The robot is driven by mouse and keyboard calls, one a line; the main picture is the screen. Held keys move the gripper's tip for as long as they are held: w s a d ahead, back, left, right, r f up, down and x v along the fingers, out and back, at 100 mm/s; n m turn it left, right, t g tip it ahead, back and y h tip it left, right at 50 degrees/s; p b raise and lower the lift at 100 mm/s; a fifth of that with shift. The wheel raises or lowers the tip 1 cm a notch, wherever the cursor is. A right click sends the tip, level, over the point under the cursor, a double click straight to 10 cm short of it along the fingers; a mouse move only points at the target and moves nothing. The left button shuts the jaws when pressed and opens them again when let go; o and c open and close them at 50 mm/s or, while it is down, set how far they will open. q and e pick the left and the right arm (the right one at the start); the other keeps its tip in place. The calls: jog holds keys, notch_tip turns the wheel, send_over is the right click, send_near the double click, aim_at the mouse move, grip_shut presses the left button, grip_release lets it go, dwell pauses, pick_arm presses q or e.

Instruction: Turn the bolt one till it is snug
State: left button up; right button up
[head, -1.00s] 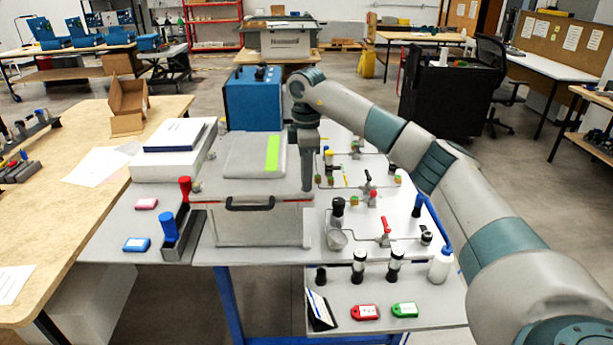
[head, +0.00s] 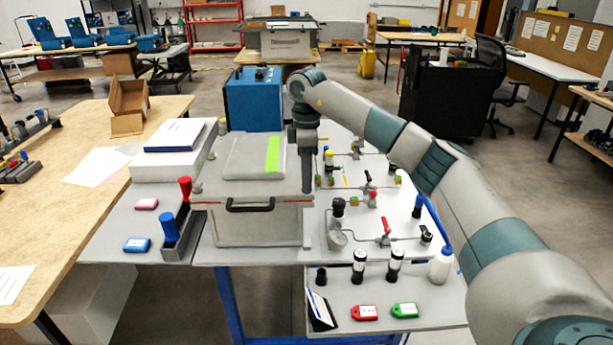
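The analyser case is a grey box (head: 262,228) with a black handle on its front and a grey lid (head: 210,187) on top. A panel with a green strip (head: 273,155) lies on the lid. My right arm comes in from the right, and its gripper (head: 307,188) points straight down at the right edge of the case. Its fingers look narrow from here, and I cannot tell whether they are open or shut. Bolt one cannot be made out; the spot under the gripper is hidden by the gripper itself. My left gripper is not in view.
Right of the case, a white board (head: 400,225) carries valves and thin tubing. A red-handled tool and a blue-handled tool stand in a dark holder (head: 182,240) at the left. A front shelf (head: 345,290) holds dark cylinders, a white bottle (head: 441,265) and red and green tags.

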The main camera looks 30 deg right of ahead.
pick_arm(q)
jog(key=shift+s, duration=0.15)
pick_arm(e)
jog(key=shift+r, duration=0.1)
